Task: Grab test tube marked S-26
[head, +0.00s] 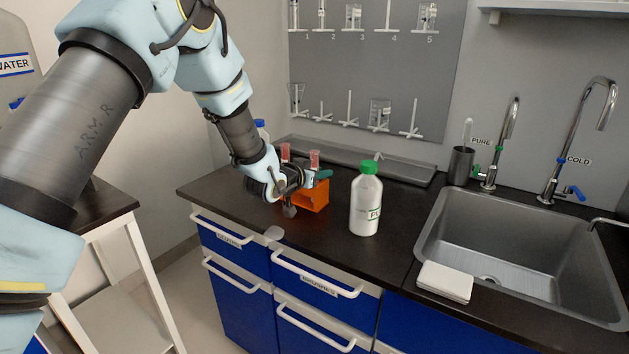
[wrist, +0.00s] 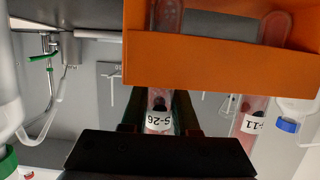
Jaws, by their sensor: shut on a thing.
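The test tube marked S-26 (wrist: 160,120) stands in the orange rack (wrist: 215,62), with its label showing in the wrist view. My gripper (wrist: 159,108) is shut around it, with one dark finger on each side of the tube near the label. In the head view the rack (head: 313,196) stands on the dark counter, and my gripper (head: 312,177) is at its top, around the right-hand tube (head: 314,158). The rack's front wall hides part of the tube in the wrist view.
A second tube (wrist: 250,124), with a label ending in 11, stands beside S-26 in the rack. A white bottle with a green cap (head: 366,202) stands right of the rack. A blue-capped bottle (head: 260,127) is behind my arm. The sink (head: 520,250) is at the right.

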